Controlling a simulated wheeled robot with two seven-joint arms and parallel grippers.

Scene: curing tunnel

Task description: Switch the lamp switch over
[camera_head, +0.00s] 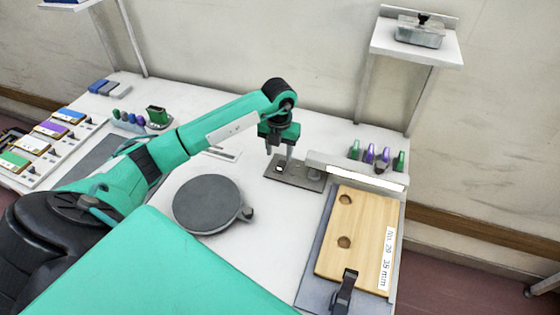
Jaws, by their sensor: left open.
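A flat grey plate (308,176) lies on the white table, with a small pale switch (279,168) near its left end. The lamp (358,176) is a long bar beside the plate, and its strip looks bright white. My left gripper (279,152) points down over the left end of the plate, its fingers apart, with nothing seen between them. The fingertips are close to the switch; I cannot tell whether they touch it. Which way the switch is tipped is too small to tell. My right gripper is not in view.
A wooden board (356,235) with two holes lies right of a grey round turntable (208,204). A black clamp (345,290) stands at the board's near end. Several green and purple items (377,156) stand behind the lamp. A wall shelf (415,58) holds a metal box.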

